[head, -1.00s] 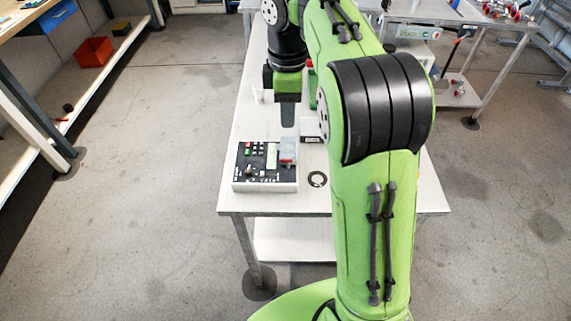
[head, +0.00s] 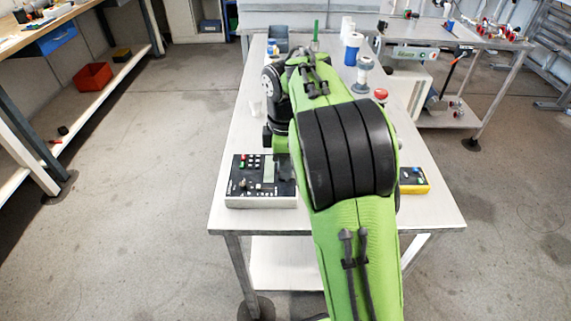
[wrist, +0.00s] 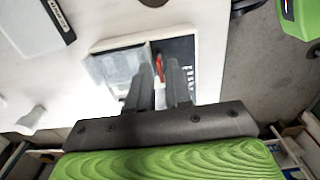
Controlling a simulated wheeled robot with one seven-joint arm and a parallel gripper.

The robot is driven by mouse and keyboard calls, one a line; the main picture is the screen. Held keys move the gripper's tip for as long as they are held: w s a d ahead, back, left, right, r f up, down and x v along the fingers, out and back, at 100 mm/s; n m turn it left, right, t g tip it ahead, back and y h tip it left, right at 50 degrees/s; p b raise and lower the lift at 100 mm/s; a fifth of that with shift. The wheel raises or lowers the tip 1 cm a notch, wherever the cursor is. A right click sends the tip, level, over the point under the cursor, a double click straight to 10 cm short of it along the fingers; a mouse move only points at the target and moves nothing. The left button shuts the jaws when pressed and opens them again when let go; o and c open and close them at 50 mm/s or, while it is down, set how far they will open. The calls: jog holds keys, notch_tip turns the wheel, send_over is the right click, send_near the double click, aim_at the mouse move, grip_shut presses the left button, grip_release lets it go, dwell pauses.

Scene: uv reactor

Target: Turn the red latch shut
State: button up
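The control box (head: 261,201) has a white body and a black panel with buttons and a small screen. It sits at the front left of the white table. The red latch (wrist: 159,68) shows in the wrist view as a thin red strip beside a clear, greyish box (wrist: 118,70). My gripper (wrist: 161,68) points down at it, its two dark fingers slightly apart, with the red strip showing in the gap between the tips. I cannot tell whether either finger touches it. In the head view my gripper and arm hide the latch.
A yellow-and-black device (head: 414,181) lies right of my arm. A red button (head: 381,94), a blue-and-white jar (head: 353,48) and a grey-topped bottle (head: 364,74) stand farther back. The table's front left is clear around the control box.

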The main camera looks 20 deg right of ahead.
grip_shut()
jog(key=shift+m, duration=0.3)
jog(key=m+p, duration=0.3)
jog(key=shift+r, duration=0.15)
jog(key=m+p, duration=0.3)
jog(key=m, duration=0.1)
jog(key=shift+w+d+m, duration=0.1)
jog(key=shift+m, duration=0.3)
jog(key=m+p, duration=0.2)
jog(key=m, duration=0.2)
jog(key=shift+d+m, duration=0.1)
jog(key=shift+m, duration=0.2)
jog(key=m+p, duration=0.2)
jog(key=m, duration=0.2)
jog(key=shift+m, duration=0.4)
